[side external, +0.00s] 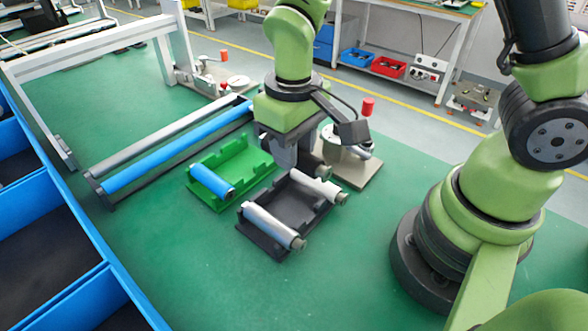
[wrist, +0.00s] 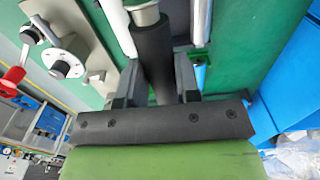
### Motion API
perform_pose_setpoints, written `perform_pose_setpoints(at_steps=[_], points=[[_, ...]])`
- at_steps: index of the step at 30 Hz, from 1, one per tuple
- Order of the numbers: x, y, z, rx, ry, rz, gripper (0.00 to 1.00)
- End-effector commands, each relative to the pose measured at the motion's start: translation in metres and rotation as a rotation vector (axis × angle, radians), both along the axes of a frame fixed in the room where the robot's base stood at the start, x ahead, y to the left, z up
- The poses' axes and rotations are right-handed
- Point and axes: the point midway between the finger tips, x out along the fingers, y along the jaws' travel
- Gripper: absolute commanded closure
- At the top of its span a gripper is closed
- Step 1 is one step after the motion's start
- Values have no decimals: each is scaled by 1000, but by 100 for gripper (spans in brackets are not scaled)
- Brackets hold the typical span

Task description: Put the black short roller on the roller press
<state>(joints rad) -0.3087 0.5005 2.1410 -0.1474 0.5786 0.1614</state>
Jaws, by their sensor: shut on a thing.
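My gripper (wrist: 155,78) is shut on the black short roller (wrist: 154,45), with one finger on each side of it in the wrist view. The roller's silver end (wrist: 145,16) points to the top of that view. In the side view my gripper (side external: 303,155) is above the floor behind the dark tray, and its own body hides most of the held roller. A press-like device with a red knob (side external: 368,106) and a metal base (side external: 352,177) stands just right of my gripper. Whether it is the roller press I cannot tell.
A green tray (side external: 208,158) holds a blue short roller (side external: 212,181). A similar red-knobbed device (side external: 222,82) stands farther back. Long rollers (side external: 165,160) lie left, beside blue bins (side external: 70,265). The front green floor is clear.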

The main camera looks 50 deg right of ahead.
Motion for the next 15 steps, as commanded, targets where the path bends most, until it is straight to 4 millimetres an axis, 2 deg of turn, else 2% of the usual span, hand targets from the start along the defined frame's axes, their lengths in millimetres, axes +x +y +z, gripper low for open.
perform_pose_setpoints(at_steps=[1, 5, 11, 15], points=[[1, 0, 11, 2, -8, 1, 100], [3, -1, 31, 1, -6, 0, 100], [38, -21, 28, -13, -5, 4, 100], [64, -42, 29, -25, -7, 6, 100]])
